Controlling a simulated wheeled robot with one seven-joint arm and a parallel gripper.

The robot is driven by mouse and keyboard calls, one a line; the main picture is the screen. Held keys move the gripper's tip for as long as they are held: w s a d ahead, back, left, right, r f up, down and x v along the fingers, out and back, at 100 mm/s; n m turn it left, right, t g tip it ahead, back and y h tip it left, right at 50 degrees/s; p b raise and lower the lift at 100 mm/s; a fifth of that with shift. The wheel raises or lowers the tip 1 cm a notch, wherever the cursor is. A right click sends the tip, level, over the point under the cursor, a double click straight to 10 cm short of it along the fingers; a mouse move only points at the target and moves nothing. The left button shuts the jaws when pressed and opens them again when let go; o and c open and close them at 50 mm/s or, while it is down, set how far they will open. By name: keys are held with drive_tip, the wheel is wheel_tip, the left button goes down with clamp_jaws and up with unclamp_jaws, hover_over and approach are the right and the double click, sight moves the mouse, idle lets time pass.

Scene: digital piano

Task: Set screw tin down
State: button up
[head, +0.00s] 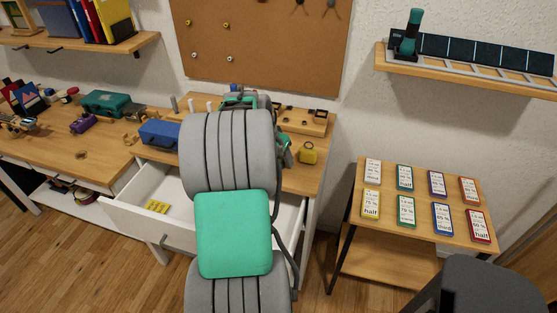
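I cannot make out a screw tin with certainty. My grey and green arm fills the middle of the head view and covers part of the workbench (60,147) and its open drawer (120,214). Green and dark parts of my arm show beyond the large grey link, over the bench. My gripper's fingers are hidden behind the arm, so I cannot see whether they hold anything. Any tin in or under the gripper is hidden too.
A blue box (160,134) and a small yellow item (308,153) stand on the bench either side of my arm. A yellow block (157,206) lies in the drawer. A side table (390,235) with several labelled cards stands right; a dark stool (480,290) is in front.

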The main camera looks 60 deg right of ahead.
clamp_jaws()
idle(0.5)
drive_tip(key=shift+r, duration=0.15)
